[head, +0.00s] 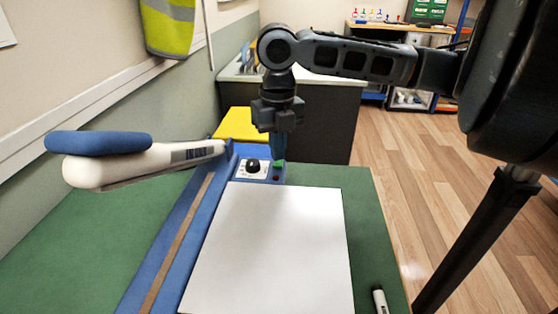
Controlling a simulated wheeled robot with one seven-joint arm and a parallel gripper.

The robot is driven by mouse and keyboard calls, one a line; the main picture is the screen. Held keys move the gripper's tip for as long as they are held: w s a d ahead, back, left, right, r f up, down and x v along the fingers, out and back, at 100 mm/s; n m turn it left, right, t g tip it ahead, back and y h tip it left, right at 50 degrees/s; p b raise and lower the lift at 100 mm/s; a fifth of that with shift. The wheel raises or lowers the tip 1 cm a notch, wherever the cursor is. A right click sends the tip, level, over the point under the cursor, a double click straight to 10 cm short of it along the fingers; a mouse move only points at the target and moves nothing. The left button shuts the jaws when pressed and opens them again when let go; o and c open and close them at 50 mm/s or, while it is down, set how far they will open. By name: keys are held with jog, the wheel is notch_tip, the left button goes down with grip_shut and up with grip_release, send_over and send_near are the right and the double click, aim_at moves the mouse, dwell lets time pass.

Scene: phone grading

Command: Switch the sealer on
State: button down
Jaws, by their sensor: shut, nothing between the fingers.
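The sealer (165,240) is a blue machine on a green bench, with a raised white lever arm (150,162) that has a blue pad on its end. Its control panel at the far end has a black knob (253,166) on a white dial plate, a green switch (279,164) and a small dark red spot (276,178), perhaps a lamp. My gripper (277,158) points down, shut and empty, with its fingertips right at the green switch. The fingers partly hide the switch, and I cannot tell whether they touch it or which way it is set.
A white flat board (270,250) lies in front of the panel. A white marker (380,302) lies on the green bench (365,215) at the right. A yellow object (233,124) stands behind the sealer, and a grey counter (318,125) is beyond it.

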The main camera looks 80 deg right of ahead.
aim_at(278, 164)
jog(key=shift+f+b, duration=0.75)
jog(key=shift+f, duration=0.2)
dwell(0.9)
jog(key=shift+r, duration=0.1)
jog(key=shift+r+p, duration=2.75)
jog(key=shift+r, duration=0.65)
